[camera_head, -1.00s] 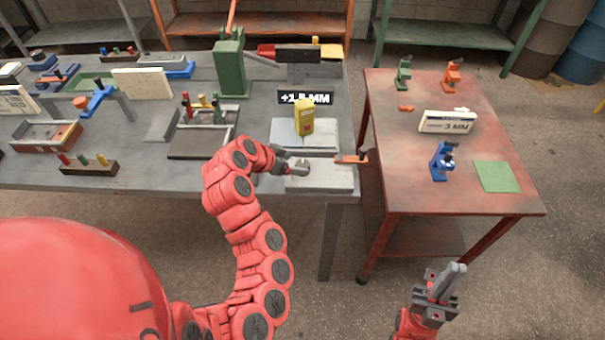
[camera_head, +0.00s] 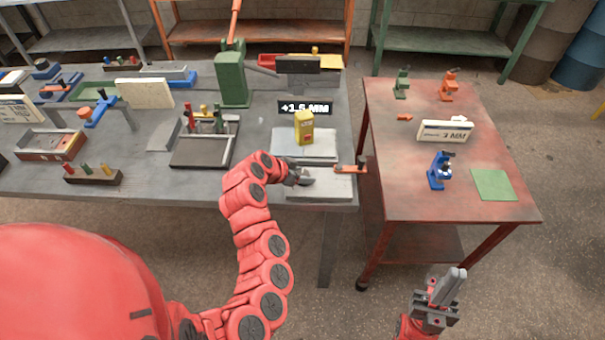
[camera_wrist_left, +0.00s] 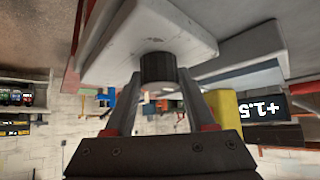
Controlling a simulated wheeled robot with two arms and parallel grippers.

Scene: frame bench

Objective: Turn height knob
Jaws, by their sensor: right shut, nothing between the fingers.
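The height knob (camera_wrist_left: 158,70) is a short dark cylinder under a pale plate in the left wrist view. The plate (camera_head: 325,187) lies at the right front of the grey bench in the head view. My left gripper (camera_wrist_left: 160,78) has one finger on each side of the knob and looks shut on it. In the head view my left gripper (camera_head: 306,181) is over the plate and hides most of the knob. A display (camera_head: 305,108) behind reads +1.5 MM. My right gripper (camera_head: 452,287) is shut and empty, in front of the red table.
A yellow block (camera_head: 304,128) with a red mark stands behind the plate. An orange lever (camera_head: 346,169) juts from the plate's right side. Floor is clear between bench and table.

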